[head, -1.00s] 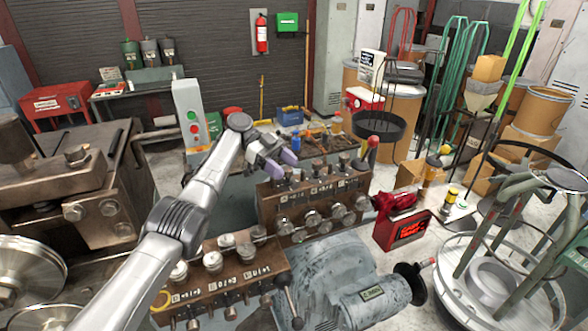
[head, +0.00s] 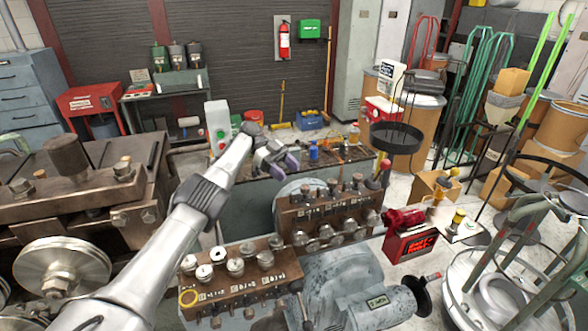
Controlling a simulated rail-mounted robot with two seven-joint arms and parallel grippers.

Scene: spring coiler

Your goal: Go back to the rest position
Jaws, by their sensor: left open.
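My left arm comes in from the lower left of the head view. Its gripper (head: 284,163) is open, with purple-tipped fingers and nothing visible between them. It hangs in the air in front of the tool bench and above the far end of the spring coiler (head: 335,212). The coiler's brown blocks carry several knobs and levers. My right gripper is not in view.
A bench with tools (head: 335,158) stands behind the coiler. A red box (head: 408,243) and a round metal stand (head: 455,285) are at right. Heavy machinery (head: 90,195) fills the left. Open floor shows at centre right.

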